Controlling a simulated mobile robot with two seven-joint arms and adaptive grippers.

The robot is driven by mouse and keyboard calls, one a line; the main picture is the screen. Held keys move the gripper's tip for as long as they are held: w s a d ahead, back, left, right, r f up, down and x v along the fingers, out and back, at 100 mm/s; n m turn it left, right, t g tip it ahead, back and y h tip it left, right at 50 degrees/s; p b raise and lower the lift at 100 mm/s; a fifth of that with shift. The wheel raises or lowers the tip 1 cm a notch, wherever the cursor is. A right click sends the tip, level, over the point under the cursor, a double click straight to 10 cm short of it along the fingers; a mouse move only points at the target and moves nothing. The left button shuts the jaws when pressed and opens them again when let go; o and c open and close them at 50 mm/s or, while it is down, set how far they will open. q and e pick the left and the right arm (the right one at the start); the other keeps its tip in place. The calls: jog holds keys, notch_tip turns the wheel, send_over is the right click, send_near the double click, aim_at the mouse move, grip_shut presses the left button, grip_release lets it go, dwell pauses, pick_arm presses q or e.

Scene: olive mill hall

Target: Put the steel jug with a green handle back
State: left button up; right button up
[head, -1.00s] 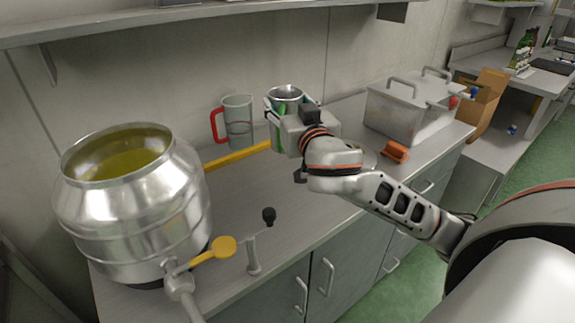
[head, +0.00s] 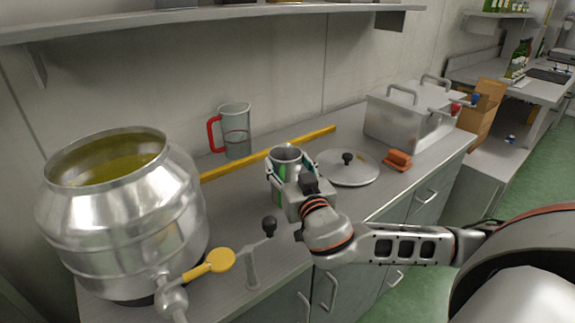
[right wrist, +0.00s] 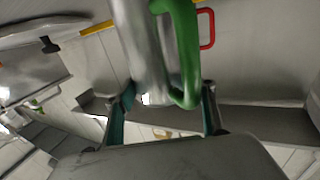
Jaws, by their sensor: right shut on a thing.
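The steel jug with a green handle (head: 286,154) is upright at the middle of the counter in the head view. My right gripper (head: 284,180) is shut on it; the gripper and wrist hide much of its body. In the right wrist view the steel body and the green handle (right wrist: 188,60) show between the two fingers (right wrist: 165,108). I cannot tell whether the jug's base touches the counter. My left gripper is not in view.
A large steel drum of oil (head: 125,225) with a yellow-handled tap stands left. A round lid (head: 335,172), an orange brush (head: 398,160) and a steel box (head: 405,120) are right.

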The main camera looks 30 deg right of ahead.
jog(key=shift+r, duration=0.15)
jog(key=shift+f, duration=0.3)
jog(key=o, duration=2)
jog(key=shift+r, duration=0.1)
